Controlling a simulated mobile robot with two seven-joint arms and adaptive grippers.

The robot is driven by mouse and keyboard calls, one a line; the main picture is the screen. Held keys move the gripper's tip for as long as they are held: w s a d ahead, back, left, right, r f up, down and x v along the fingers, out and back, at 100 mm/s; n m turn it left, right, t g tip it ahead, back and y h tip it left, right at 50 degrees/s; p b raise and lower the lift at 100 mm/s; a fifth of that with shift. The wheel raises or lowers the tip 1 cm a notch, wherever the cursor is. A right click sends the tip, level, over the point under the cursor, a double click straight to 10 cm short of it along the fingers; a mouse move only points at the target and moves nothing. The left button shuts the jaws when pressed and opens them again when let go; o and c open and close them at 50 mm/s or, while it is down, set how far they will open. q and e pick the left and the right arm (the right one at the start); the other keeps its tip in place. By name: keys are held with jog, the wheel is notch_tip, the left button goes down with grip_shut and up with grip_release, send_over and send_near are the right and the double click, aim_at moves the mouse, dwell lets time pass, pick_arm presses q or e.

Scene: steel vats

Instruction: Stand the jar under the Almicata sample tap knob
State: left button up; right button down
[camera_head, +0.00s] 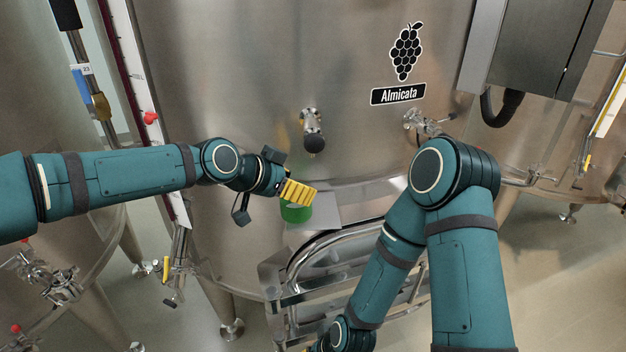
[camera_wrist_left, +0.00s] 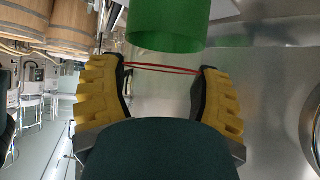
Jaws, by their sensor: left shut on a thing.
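The jar shows as a green cylinder (camera_head: 297,213) in the head view, and its green part (camera_wrist_left: 167,25) also shows beyond my fingers in the left wrist view. My left gripper (camera_head: 299,191), with yellow ribbed fingers, is shut on the jar and covers its upper part. Thin red lines (camera_wrist_left: 160,69) run between the fingertips. The sample tap with its dark round knob (camera_head: 314,143) is on the vat wall, above and slightly right of the jar in the head view. I cannot tell whether the jar touches the step below. My right gripper is out of view.
The Almicata sign (camera_head: 398,94) is on the steel vat, right of the knob. A steel step frame (camera_head: 340,262) with a flat top plate (camera_head: 325,211) stands at the vat's front. Another valve (camera_head: 424,122) juts out near my right arm.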

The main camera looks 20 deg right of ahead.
aim_at(307, 181)
pick_arm(q)
jog(key=shift+w+d, duration=0.35)
jog(key=shift+d, duration=0.55)
jog(key=shift+w+d+p, duration=0.2)
jog(key=shift+d, duration=0.3)
jog(key=shift+w+d+p, duration=0.15)
jog(key=shift+d, duration=0.35)
jog(key=shift+w+d+f, duration=0.25)
jog(key=shift+d+f, duration=0.2)
jog(key=shift+f, duration=0.25)
jog(key=shift+a, duration=0.15)
jog(key=o, duration=1.3)
jog(key=shift+f, duration=0.1)
